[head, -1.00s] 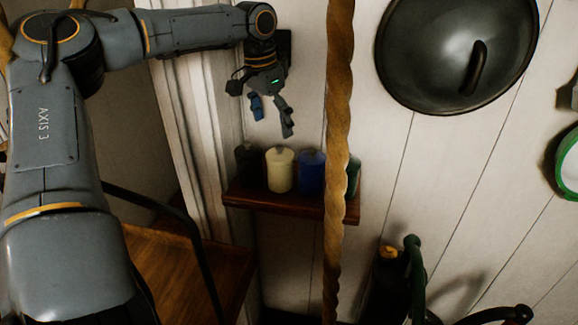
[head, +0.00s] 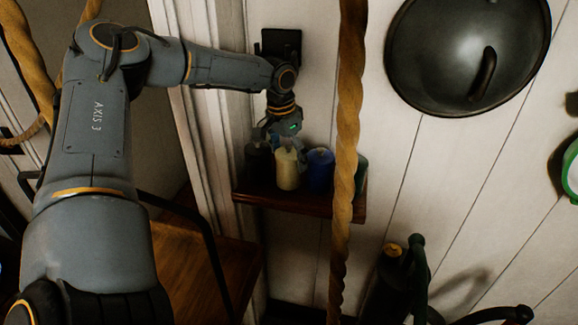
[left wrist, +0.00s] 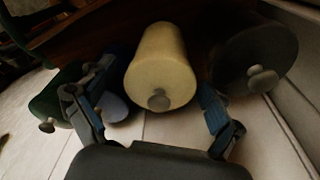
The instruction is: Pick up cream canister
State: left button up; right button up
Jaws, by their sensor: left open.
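The cream canister (head: 287,174) stands on a small wooden shelf (head: 290,200), between a black canister (head: 258,162) and a blue canister (head: 320,172). In the left wrist view the cream canister (left wrist: 162,65) is in the middle, its round lid knob facing the camera. My left gripper (head: 288,146) is open, right over the cream canister's top. In the left wrist view its two fingers (left wrist: 155,92) are spread on either side of the cream canister, with gaps showing. The head view does not show clearly how far down the fingers reach. My right gripper is not in view.
A green canister (head: 361,175) stands at the shelf's right end, partly hidden by a hanging rope (head: 347,130). The left wrist finger overlaps the blue canister (left wrist: 115,107). A large dark lid (head: 465,50) hangs on the wall at right.

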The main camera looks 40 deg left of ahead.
pick_arm(q)
jog(key=shift+s, duration=0.15)
jog(key=c, duration=1.6)
jog(key=shift+r, duration=0.1)
jog(key=shift+c, duration=0.2)
